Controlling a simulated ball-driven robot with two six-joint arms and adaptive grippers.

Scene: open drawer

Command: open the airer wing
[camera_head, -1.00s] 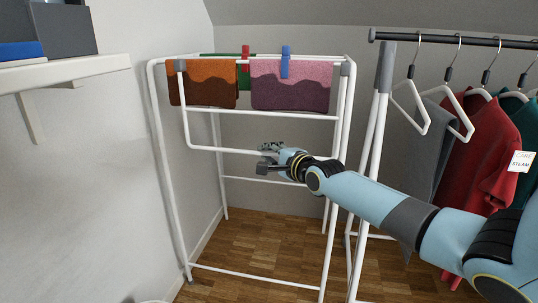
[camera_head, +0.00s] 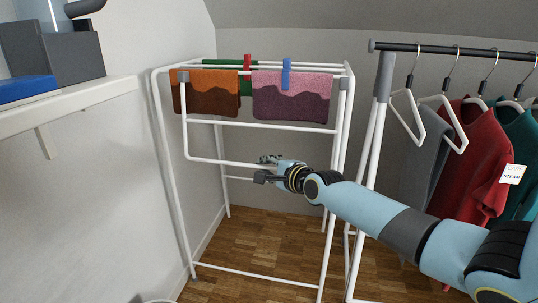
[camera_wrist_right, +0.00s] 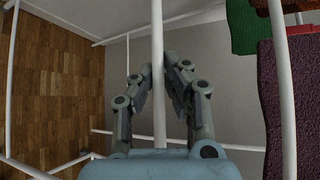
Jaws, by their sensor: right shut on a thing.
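The white airer (camera_head: 161,150) stands against the wall, with cloths over its top rails. Its wing (camera_head: 187,135) is a white U-shaped frame hanging down the front side from grey joints near the top. My right gripper (camera_head: 265,168) is at the wing's lower bar (camera_head: 220,162), past its middle to the right. In the right wrist view the bar (camera_wrist_right: 158,70) runs between the fingers of my right gripper (camera_wrist_right: 160,72), which are shut on it. The fingers and hand hide part of the bar. My left gripper is in no view.
An orange-brown towel (camera_head: 210,97) and a pink-purple towel (camera_head: 290,100) hang on the airer, with red (camera_head: 247,62) and blue (camera_head: 286,72) pegs. A clothes rack (camera_head: 375,150) with hangers stands close on the right. A shelf (camera_head: 80,92) juts out at left. Bare wooden floor (camera_head: 250,240) lies below.

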